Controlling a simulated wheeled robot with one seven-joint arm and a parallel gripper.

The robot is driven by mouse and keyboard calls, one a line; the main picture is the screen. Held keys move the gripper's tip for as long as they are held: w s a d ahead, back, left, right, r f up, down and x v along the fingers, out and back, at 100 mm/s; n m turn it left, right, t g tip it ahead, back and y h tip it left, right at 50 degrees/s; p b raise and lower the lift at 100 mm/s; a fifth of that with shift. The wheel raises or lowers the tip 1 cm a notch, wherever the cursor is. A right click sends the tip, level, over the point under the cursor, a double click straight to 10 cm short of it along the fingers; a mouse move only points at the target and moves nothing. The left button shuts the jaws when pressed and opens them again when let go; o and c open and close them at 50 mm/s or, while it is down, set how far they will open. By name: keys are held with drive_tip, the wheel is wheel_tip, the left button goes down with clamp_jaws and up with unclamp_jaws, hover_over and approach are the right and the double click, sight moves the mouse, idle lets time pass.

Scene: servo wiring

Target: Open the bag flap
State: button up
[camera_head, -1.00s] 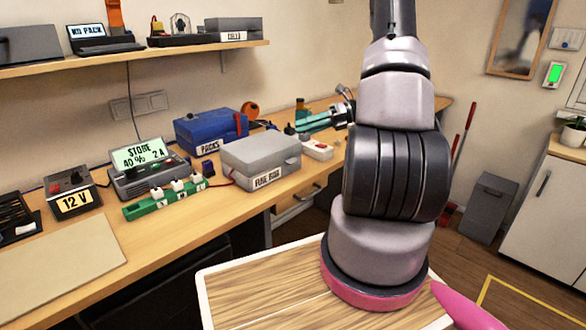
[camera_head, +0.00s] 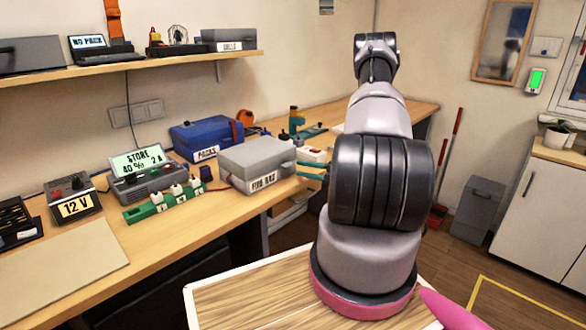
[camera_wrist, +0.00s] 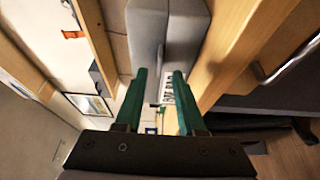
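The grey bag (camera_head: 250,156) lies shut on the workbench, with a white label on its front that seems to read FIRE BAG. A seam runs around it below the top flap (camera_head: 255,150). My gripper (camera_head: 299,170) is just right of the bag, its two teal fingers pointing left at its right end. In the wrist view, my gripper (camera_wrist: 160,72) is open with nothing held between the fingers. The bag (camera_wrist: 165,35) fills the space ahead of the fingertips, and its label shows partly between them. I cannot tell whether a finger touches the bag.
A blue PACKS case (camera_head: 203,138) stands behind the bag. A green strip with white plugs (camera_head: 165,202) and the STORE charger (camera_head: 148,178) are to its left. A white block (camera_head: 312,154) sits behind my fingers. The bench edge is close in front.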

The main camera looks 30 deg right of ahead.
drive_tip(key=shift+x, duration=2.15)
clamp_jaws()
